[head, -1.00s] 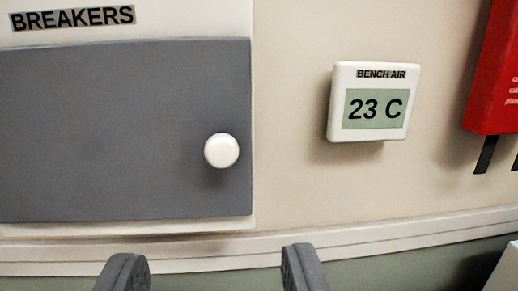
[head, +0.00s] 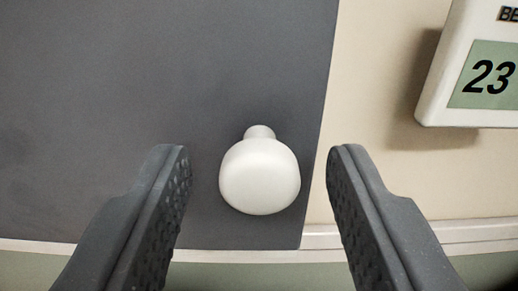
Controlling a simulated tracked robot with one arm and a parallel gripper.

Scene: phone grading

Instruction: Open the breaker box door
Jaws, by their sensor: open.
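The grey breaker box door (head: 120,90) fills the left and middle of the head view and looks shut. A round white knob (head: 260,177) stands out from the door on a short stem, near its lower right corner. My gripper (head: 258,160) is open, with one dark finger to the left of the knob and the other to its right. There is a visible gap between the knob and each finger, and the jaws are empty.
A white thermostat display (head: 485,70) is on the cream wall (head: 375,110) at the upper right, partly cut off. A pale trim rail (head: 470,235) runs along the wall below the door.

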